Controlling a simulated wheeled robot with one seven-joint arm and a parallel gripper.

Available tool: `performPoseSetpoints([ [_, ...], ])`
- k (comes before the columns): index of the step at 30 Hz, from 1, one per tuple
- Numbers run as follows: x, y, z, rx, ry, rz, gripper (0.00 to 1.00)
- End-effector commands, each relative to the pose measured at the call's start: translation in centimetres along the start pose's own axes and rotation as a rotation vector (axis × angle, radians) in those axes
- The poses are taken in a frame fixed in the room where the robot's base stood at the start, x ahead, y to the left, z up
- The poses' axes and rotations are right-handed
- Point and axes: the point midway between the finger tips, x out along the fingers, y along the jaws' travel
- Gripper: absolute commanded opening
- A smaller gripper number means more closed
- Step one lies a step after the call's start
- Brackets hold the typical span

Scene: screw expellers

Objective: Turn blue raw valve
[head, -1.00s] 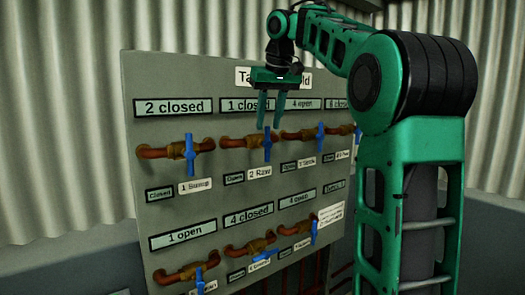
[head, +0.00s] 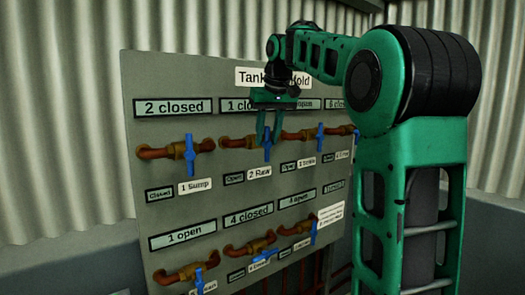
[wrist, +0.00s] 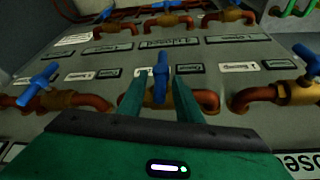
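The blue raw valve (head: 267,146) is the second from the left in the upper row of a grey panel, above a label that seems to read "2 Raw". Its blue handle is upright on a brown pipe with a brass body. My gripper (head: 268,136) points down in front of it and partly hides the handle. In the wrist view the two green fingers of my gripper (wrist: 161,85) stand either side of the blue handle (wrist: 160,70), with a gap on each side. My gripper is open and holds nothing.
The grey panel (head: 220,190) carries other blue-handled valves close by: the left neighbour (head: 190,147), the right neighbour (head: 320,137) and a lower row (head: 257,245). Signs sit above each valve, such as "2 closed" (head: 174,107). A corrugated wall (head: 60,110) stands behind.

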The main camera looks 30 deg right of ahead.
Motion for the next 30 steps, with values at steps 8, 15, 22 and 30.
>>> performPoseSetpoints([
  [8, 3.7, 0.0, 0.0, 0.000, -0.002, 0.000, 0.32],
  [15, 4.4, 0.0, 0.0, 0.000, -0.001, 0.001, 0.32],
  [22, 4.4, 0.0, 0.0, 0.000, -0.001, 0.001, 0.20],
  [30, 4.4, 0.2, 0.0, 0.004, -0.001, 0.002, 0.00],
])
